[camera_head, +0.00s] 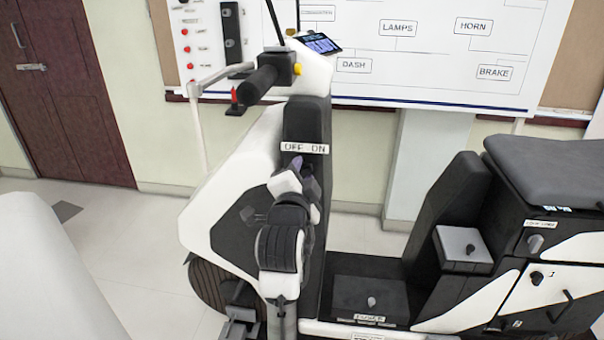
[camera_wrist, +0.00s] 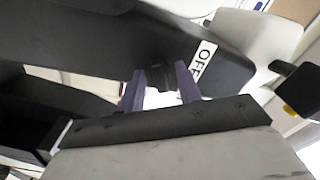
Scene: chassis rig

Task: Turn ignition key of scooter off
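The scooter (camera_head: 235,175) stands in front of me, white and black, with handlebars at the top. A white OFF ON label (camera_head: 304,148) is on its dark front panel. Part of the label, reading OFF (camera_wrist: 203,58), shows in the wrist view. My gripper (camera_head: 297,165) is at the panel just below the label. In the wrist view its purple fingers (camera_wrist: 160,80) stand on both sides of the dark ignition key (camera_wrist: 160,76), which fills the gap between them. The key is hidden in the head view. Its turn position is not clear.
The black handlebar grip (camera_head: 260,84) and a lever stick out above and left of my gripper. The seat (camera_head: 555,165) and side panels with small knobs are at the right. A whiteboard (camera_head: 430,60) with labels hangs behind. Open floor lies at the left.

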